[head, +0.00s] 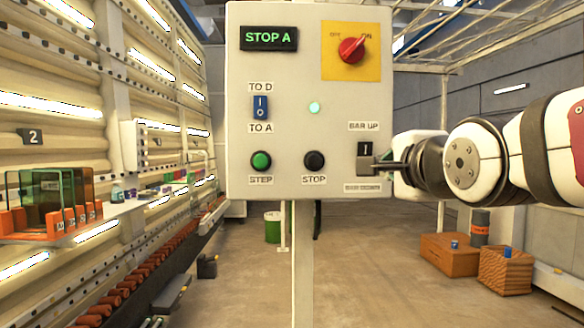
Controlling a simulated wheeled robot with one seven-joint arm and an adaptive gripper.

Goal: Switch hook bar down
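The hook bar switch (365,149) is a small dark switch on the lower right of the grey control box (310,190). A "BAR UP" label sits above it, and a second, partly hidden label sits below. My gripper (376,166) comes in from the right, with its dark narrow fingers at the lower part of the switch. The fingers overlap the switch plate in this view. I cannot tell whether they touch it, or whether they are open or shut.
The box also carries a red rotary knob (351,50) on a yellow plate, a blue switch (260,107), a green button (261,160) and a black button (314,161). Orange-brown boxes (449,256) stand on the floor at right. Racks line the left.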

